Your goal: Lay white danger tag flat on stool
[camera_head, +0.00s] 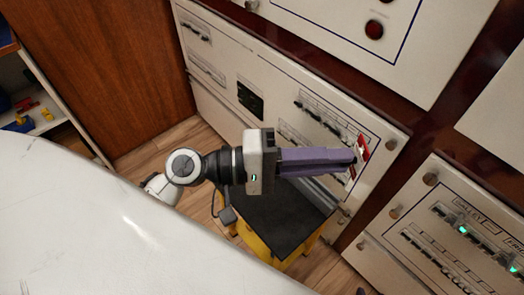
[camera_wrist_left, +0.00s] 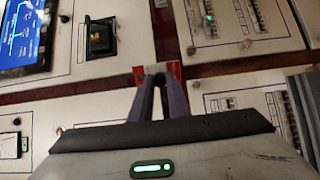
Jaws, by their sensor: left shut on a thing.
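The danger tag (camera_head: 363,146), white with red parts, is at the tips of my left gripper (camera_head: 353,157). The purple fingers are shut on it, and they hide part of it. The tag also shows in the left wrist view (camera_wrist_left: 174,70), with red on both sides of the fingertips. In the head view the tag lies over the lower right of a breaker panel; I cannot tell whether it touches the panel. The stool (camera_head: 272,222) has a flat dark top and yellow sides. It stands on the floor below my left gripper, which hides part of it. My right gripper is not in view.
The cream breaker panel (camera_head: 228,58) with rows of switches stands behind my gripper. Another panel (camera_head: 450,225) with green lights is at the right. A shelf (camera_head: 45,122) with small coloured items is at the far left. The visible stool top is bare.

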